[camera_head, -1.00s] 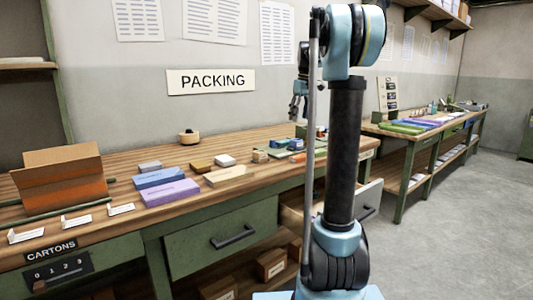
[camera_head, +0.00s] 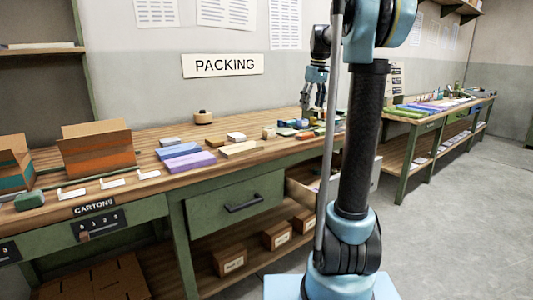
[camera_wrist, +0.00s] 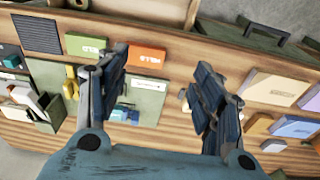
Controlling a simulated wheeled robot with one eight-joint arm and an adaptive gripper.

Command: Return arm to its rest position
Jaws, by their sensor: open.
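My gripper (camera_head: 313,108) hangs at the end of my folded arm, just left of my column in the head view. In that view it overlaps the right part of the packing bench (camera_head: 240,157); its height above the top is hard to judge. In the wrist view my gripper (camera_wrist: 160,72) has its two dark fingers spread wide apart, with nothing between them. Beyond the fingers lie an orange box (camera_wrist: 146,57) and a green tray (camera_wrist: 140,98) with small blue items. Nothing appears held.
An open drawer (camera_head: 304,188) juts from the bench beside my column. Cartons (camera_head: 98,153) stand on the left of the bench, with purple (camera_head: 190,161) and blue boxes in the middle. A second bench (camera_head: 408,113) runs along the right wall. The floor (camera_head: 450,220) at right is clear.

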